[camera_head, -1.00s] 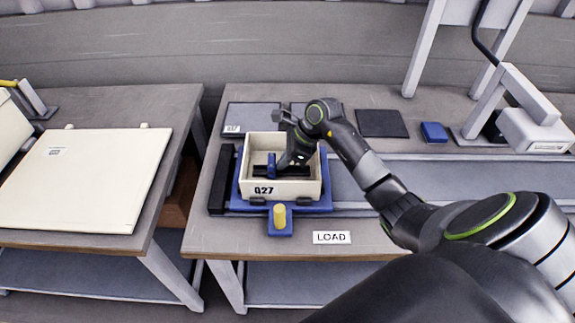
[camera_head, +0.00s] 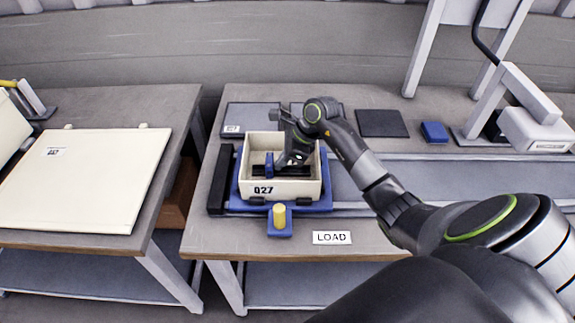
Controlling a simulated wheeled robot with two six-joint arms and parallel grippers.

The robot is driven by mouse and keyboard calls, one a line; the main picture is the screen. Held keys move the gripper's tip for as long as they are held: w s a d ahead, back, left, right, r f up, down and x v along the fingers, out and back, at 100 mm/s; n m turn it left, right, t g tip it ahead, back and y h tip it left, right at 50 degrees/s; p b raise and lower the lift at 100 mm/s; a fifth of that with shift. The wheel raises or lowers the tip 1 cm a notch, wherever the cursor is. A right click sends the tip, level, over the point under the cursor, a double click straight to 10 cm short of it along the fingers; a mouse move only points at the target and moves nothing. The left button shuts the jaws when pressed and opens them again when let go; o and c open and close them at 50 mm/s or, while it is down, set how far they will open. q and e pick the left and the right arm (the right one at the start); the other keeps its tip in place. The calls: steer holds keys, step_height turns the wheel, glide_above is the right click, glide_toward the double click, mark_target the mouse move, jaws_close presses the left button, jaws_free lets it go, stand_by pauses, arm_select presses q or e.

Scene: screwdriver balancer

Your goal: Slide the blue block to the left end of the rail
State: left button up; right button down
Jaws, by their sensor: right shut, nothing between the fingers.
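A cream box marked Q27 (camera_head: 292,189) sits in a blue holder (camera_head: 320,205) on the bench. Inside it a small blue block (camera_head: 269,164) stands upright at the left part of a dark rail (camera_head: 262,172). My right gripper (camera_head: 284,163) reaches down into the box, just right of the blue block. Its fingers are shut and empty. The arm hides part of the rail's right side, and I cannot tell whether the fingertips touch the block. My left gripper is not in view.
The box walls stand close around my right gripper. A yellow knob (camera_head: 279,215) is in front of the box, near a LOAD label (camera_head: 332,238). Dark flat pads (camera_head: 382,123) and a small blue block-like item (camera_head: 434,132) lie behind and to the right.

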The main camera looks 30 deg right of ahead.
steer(key=shift+w+a+b, duration=0.3)
steer(key=shift+a+b, duration=0.2)
steer(key=shift+b, duration=0.3)
steer(key=shift+w+a+b, duration=0.25)
steer(key=shift+a+b, duration=0.25)
steer(key=shift+b, duration=0.25)
stand_by(2.8)
steer(key=shift+b, duration=0.3)
stand_by(0.4)
steer(key=shift+s+d, duration=0.15)
steer(key=shift+d, duration=0.1)
stand_by(0.5)
steer(key=shift+r, duration=0.1)
stand_by(0.4)
steer(key=shift+d+r, duration=0.1)
steer(key=shift+r, duration=0.85)
steer(key=shift+p, duration=0.3)
steer(key=r, duration=0.1)
steer(key=r+p, duration=0.1)
steer(key=r, duration=0.1)
steer(key=r+p, duration=0.1)
steer(key=r, duration=0.1)
steer(key=shift+s+d, duration=0.25)
steer(key=shift+d, duration=0.05)
